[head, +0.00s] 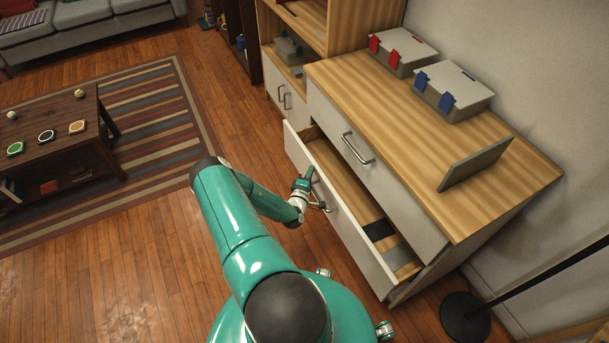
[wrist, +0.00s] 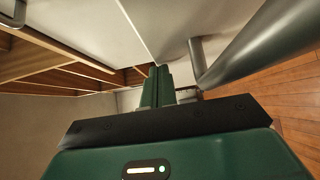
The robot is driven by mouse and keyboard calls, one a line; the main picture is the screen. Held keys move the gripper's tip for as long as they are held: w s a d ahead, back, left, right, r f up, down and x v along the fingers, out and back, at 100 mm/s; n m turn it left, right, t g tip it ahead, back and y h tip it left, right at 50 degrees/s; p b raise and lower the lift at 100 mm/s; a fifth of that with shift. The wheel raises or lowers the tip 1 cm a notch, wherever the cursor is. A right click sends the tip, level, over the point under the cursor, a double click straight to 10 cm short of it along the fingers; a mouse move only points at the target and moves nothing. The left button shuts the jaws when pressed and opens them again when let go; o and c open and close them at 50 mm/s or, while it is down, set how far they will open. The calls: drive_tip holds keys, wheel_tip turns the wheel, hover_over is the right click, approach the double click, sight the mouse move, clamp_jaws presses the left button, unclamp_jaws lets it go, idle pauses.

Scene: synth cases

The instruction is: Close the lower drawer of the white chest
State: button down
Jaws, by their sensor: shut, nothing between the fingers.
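The white chest (head: 420,200) has a wooden top and stands on the right in the head view. Its lower drawer (head: 350,228) is pulled out, with its wooden inside and dark and grey pieces in it showing. The upper drawer (head: 375,165) is shut. My gripper (head: 308,176) is at the outer side of the lower drawer's front, near its handle (head: 320,205). In the wrist view my gripper's fingers (wrist: 157,82) are together and empty, close beside the metal handle (wrist: 250,45) and the white drawer front (wrist: 165,25). I cannot tell whether they touch.
Two grey boxes, one with red clips (head: 402,50) and one with blue clips (head: 452,92), and a grey panel (head: 475,163) are on the chest top. A dark round stand base (head: 465,318) is at the lower right. A dark low table (head: 55,145) stands left on a striped rug (head: 165,120).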

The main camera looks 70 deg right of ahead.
drive_tip(key=s+d, duration=0.5)
drive_tip(key=shift+s+d, duration=0.15)
idle(0.4)
